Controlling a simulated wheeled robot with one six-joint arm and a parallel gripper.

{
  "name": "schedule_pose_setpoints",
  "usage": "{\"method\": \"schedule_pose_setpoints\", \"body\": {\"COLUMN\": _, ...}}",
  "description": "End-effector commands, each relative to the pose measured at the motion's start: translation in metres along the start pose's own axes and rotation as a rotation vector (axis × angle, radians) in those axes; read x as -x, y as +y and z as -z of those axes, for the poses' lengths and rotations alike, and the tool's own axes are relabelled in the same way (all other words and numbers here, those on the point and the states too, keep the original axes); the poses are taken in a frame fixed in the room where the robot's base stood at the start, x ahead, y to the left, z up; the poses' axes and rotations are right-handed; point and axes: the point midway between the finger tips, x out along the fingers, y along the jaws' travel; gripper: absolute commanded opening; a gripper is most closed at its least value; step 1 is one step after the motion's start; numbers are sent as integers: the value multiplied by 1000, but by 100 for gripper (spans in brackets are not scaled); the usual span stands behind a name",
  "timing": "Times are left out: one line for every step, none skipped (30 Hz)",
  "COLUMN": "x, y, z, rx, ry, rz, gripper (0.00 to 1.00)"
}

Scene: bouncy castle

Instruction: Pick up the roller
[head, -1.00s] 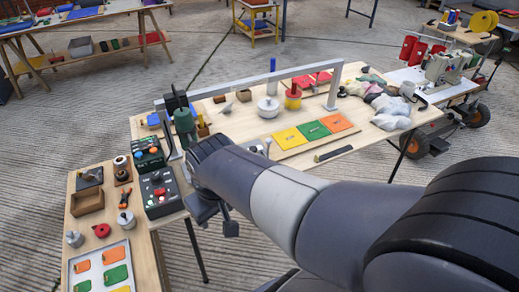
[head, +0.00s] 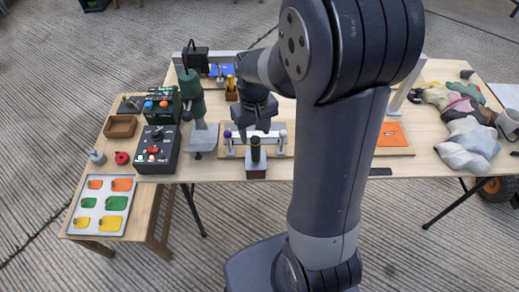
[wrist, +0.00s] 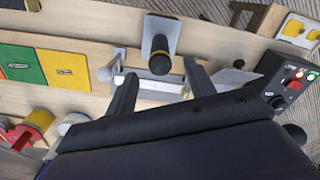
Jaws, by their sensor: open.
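A dark upright cylinder with a yellow-orange band, which looks like the roller's handle (head: 255,150), stands at a small block (head: 256,173) at the table's front edge. In the wrist view the dark handle (wrist: 160,60) shows near the fingertips, in front of a pale plate. I cannot make out a roller head for sure. My gripper (wrist: 160,68) is open, with one finger either side of the handle in the picture; no contact shows. In the head view my gripper (head: 255,122) points down just behind the handle, partly hidden by my wrist.
A pale bar on posts (head: 231,140) stands close behind the handle. A green press (head: 193,95) and a black control box (head: 158,150) are to the left. Crumpled cloths (head: 467,145) lie right. My arm hides the table's middle.

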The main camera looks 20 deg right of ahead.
Motion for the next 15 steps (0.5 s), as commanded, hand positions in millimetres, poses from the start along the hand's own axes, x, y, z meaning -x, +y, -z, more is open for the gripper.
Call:
{"method": "schedule_pose_setpoints", "body": {"x": -9, "y": 0, "z": 0, "rx": 0, "ry": -4, "rz": 1, "gripper": 51}}
{"method": "schedule_pose_setpoints", "body": {"x": -13, "y": 0, "z": 0, "rx": 0, "ry": -4, "rz": 1, "gripper": 51}}
{"method": "schedule_pose_setpoints", "body": {"x": -18, "y": 0, "z": -1, "rx": 0, "ry": -4, "rz": 1, "gripper": 51}}
{"method": "schedule_pose_setpoints", "body": {"x": -20, "y": 0, "z": 0, "rx": 0, "ry": -2, "rz": 0, "gripper": 51}}
{"method": "schedule_pose_setpoints", "body": {"x": -22, "y": 0, "z": 0, "rx": 0, "ry": -1, "rz": 0, "gripper": 51}}
{"method": "schedule_pose_setpoints", "body": {"x": -24, "y": 0, "z": 0, "rx": 0, "ry": -1, "rz": 0, "gripper": 51}}
{"method": "schedule_pose_setpoints", "body": {"x": -26, "y": 0, "z": 0, "rx": 0, "ry": -1, "rz": 0, "gripper": 51}}
{"method": "schedule_pose_setpoints", "body": {"x": -28, "y": 0, "z": 0, "rx": 0, "ry": -1, "rz": 0, "gripper": 51}}
{"method": "schedule_pose_setpoints", "body": {"x": -31, "y": 0, "z": -1, "rx": 0, "ry": -1, "rz": 0, "gripper": 51}}
{"method": "schedule_pose_setpoints", "body": {"x": -34, "y": -1, "z": -1, "rx": 0, "ry": -3, "rz": 0, "gripper": 51}}
{"method": "schedule_pose_setpoints", "body": {"x": -38, "y": -1, "z": -2, "rx": 0, "ry": -3, "rz": 0, "gripper": 51}}
{"method": "schedule_pose_setpoints", "body": {"x": -44, "y": -1, "z": -2, "rx": 0, "ry": -6, "rz": 1, "gripper": 51}}
{"method": "schedule_pose_setpoints", "body": {"x": -48, "y": -1, "z": -2, "rx": 0, "ry": -4, "rz": 1, "gripper": 51}}
{"method": "schedule_pose_setpoints", "body": {"x": -53, "y": -1, "z": -3, "rx": 0, "ry": -5, "rz": 1, "gripper": 51}}
{"method": "schedule_pose_setpoints", "body": {"x": -59, "y": -2, "z": -3, "rx": 0, "ry": -4, "rz": 1, "gripper": 51}}
